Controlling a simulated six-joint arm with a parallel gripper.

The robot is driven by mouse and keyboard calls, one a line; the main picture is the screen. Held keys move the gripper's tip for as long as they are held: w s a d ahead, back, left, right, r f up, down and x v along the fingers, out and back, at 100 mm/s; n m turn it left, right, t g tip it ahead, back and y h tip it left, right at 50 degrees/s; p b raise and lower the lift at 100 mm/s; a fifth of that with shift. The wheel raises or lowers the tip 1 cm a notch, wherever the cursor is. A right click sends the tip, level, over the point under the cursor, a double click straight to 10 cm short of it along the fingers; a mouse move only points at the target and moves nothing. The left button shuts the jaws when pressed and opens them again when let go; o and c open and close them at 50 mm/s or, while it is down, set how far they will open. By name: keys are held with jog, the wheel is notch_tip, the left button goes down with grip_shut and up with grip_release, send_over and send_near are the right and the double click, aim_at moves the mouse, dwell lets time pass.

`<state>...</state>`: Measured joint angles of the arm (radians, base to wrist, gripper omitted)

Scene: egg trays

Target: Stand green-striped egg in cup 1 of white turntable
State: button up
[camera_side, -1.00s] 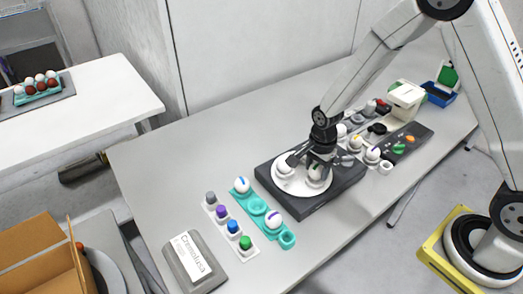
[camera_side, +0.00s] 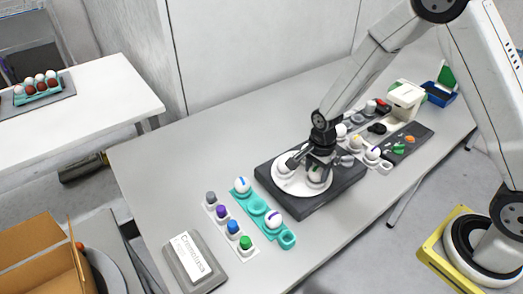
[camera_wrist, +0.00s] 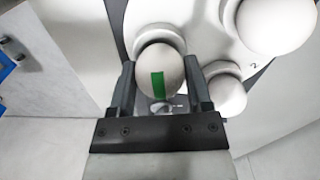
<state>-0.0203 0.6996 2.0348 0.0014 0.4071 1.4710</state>
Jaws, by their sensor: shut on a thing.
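The green-striped egg (camera_wrist: 159,71) is white with a green stripe. My gripper (camera_wrist: 159,85) is shut on it, one finger on each side. In the wrist view the egg is over or in a cup near the edge of the white turntable (camera_wrist: 196,20); I cannot tell if it is fully seated. In the side view my gripper (camera_side: 319,165) is down at the right part of the turntable (camera_side: 292,185) and partly hides the egg (camera_side: 314,175). A printed "2" shows near another cup; the label by the held egg is not readable.
Another white egg (camera_wrist: 275,22) stands on the turntable, and a further white rounded thing (camera_wrist: 224,92) is close to my right finger. A teal tray (camera_side: 258,206) with eggs and a row of colored paint pots (camera_side: 233,227) lie left of the turntable's dark base (camera_side: 300,208).

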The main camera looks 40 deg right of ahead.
jog(key=shift+f, duration=0.15)
dwell(0.4)
jog(key=o, duration=0.8)
jog(key=shift+r, duration=3.9)
jog(key=shift+r, duration=1.1)
